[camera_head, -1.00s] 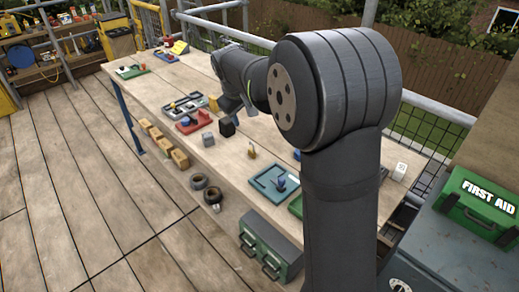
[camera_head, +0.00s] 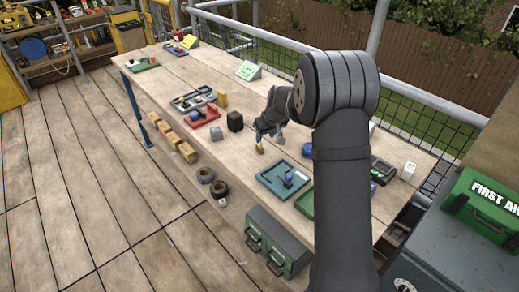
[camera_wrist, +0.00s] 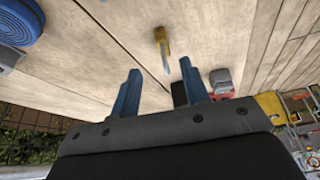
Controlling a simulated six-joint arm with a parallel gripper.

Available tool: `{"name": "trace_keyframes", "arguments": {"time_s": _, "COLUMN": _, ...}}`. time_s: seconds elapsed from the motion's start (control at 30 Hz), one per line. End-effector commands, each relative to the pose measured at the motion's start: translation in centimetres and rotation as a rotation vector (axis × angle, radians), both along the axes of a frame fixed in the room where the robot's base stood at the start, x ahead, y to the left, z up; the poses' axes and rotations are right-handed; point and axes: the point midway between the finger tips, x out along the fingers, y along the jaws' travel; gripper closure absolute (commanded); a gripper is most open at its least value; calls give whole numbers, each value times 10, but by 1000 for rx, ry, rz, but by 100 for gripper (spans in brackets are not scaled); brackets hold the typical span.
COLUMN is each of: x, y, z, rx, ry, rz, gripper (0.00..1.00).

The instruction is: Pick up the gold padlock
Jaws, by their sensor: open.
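The padlock is apart from both fingers there. How high my fingertips are above the bench is hard to tell.
A black cube (camera_head: 235,121), a grey cube (camera_head: 216,133) and a red tray (camera_head: 201,116) lie to the left. A yellow block (camera_head: 222,98) stands behind. The teal tray with a blue item is close on the right. Bare bench lies in front of the padlock.

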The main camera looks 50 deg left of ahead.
Motion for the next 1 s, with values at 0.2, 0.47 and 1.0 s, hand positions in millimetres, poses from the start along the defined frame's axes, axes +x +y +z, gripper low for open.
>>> {"name": "trace_keyframes", "arguments": {"time_s": 0.2, "x": 2, "y": 9, "z": -21, "rx": 1, "ry": -1, "rz": 1, "gripper": 58}}
{"name": "trace_keyframes", "arguments": {"time_s": 0.47, "x": 0, "y": 22, "z": -45, "rx": -2, "ry": 1, "rz": 2, "gripper": 58}}
{"name": "trace_keyframes", "arguments": {"time_s": 1.0, "x": 2, "y": 32, "z": -69, "rx": -1, "ry": -3, "rz": 0, "gripper": 66}}
